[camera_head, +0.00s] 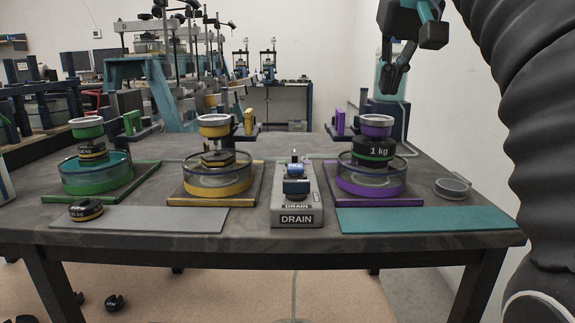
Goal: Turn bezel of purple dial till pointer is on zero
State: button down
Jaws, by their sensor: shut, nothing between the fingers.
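The purple station stands at the right of the table: a purple tray base (385,200), a clear dish with a purple rim (372,182) and a 1 kg weight (375,152) in or over it. A round purple part with a pale silver top (376,121) sits above the weight; a purple block (350,122) is left of it. I cannot make out which part is the dial, nor its pointer or zero mark. My gripper (390,91) is shut and empty, pointing down, above and apart from the purple station.
Yellow (214,197) and green (100,195) stations stand to the left. A grey DRAIN box (296,205) is at the table's middle front. A teal mat (425,219), a grey mat (150,220) and a small round dish (452,186) lie near the front. A white wall rises behind the right side.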

notch_tip(320, 180, down, 6)
jog(key=b, duration=0.5)
jog(key=shift+w+p, duration=0.3)
dwell(0.6)
jog(key=shift+d+p, duration=0.2)
jog(key=shift+p, duration=1.4)
dwell(0.4)
jog(key=shift+s, duration=0.15)
jog(key=shift+s+r, duration=0.1)
jog(key=shift+s, duration=0.15)
jog(key=shift+r+p, duration=1)
jog(key=shift+r, duration=1.95)
